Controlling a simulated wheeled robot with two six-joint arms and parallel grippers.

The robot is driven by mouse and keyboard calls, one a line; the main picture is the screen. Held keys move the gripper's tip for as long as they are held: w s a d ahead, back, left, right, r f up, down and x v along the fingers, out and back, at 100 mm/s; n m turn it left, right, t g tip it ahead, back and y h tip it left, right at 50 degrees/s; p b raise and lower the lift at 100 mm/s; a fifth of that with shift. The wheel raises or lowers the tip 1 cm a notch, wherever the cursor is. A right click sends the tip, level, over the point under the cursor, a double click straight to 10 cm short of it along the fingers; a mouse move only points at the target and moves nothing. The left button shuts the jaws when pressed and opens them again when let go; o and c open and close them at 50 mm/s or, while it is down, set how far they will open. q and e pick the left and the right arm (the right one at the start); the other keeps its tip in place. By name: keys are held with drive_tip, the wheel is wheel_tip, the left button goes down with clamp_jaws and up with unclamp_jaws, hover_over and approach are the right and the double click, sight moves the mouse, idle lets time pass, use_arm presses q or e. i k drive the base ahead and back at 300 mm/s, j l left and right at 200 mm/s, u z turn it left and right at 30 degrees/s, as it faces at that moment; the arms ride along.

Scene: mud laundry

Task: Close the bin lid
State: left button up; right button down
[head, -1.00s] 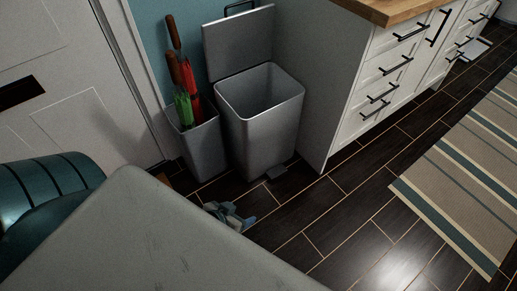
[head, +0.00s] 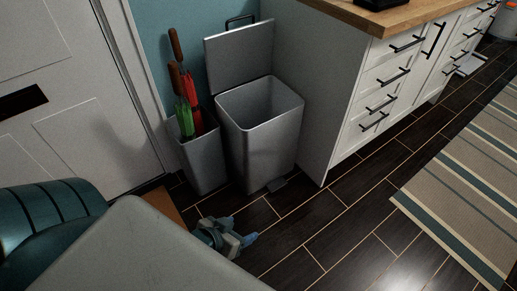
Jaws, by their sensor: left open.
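The grey metal bin (head: 262,140) stands on the dark floor between the umbrella stand and the white cabinet. Its lid (head: 240,56) is raised, upright and leaning back above the rear rim. My right gripper is out of view.
A grey umbrella stand (head: 203,160) with red and green umbrellas (head: 188,98) stands just left of the bin. A white drawer cabinet (head: 345,95) is close on the right. A striped rug (head: 465,165) lies farther right. Dark floor in front of the bin is clear.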

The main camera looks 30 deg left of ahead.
sight(235, 57)
drive_tip(key=u, duration=0.95)
drive_tip(key=i+l+u, duration=0.1)
drive_tip(key=u, duration=0.3)
drive_tip(key=i+l+u, duration=0.2)
drive_tip(key=u, duration=0.2)
drive_tip(key=i+l+u, duration=0.2)
drive_tip(key=u, duration=0.2)
drive_tip(key=i+l+u, duration=0.15)
drive_tip(key=u, duration=0.2)
drive_tip(key=l, duration=0.1)
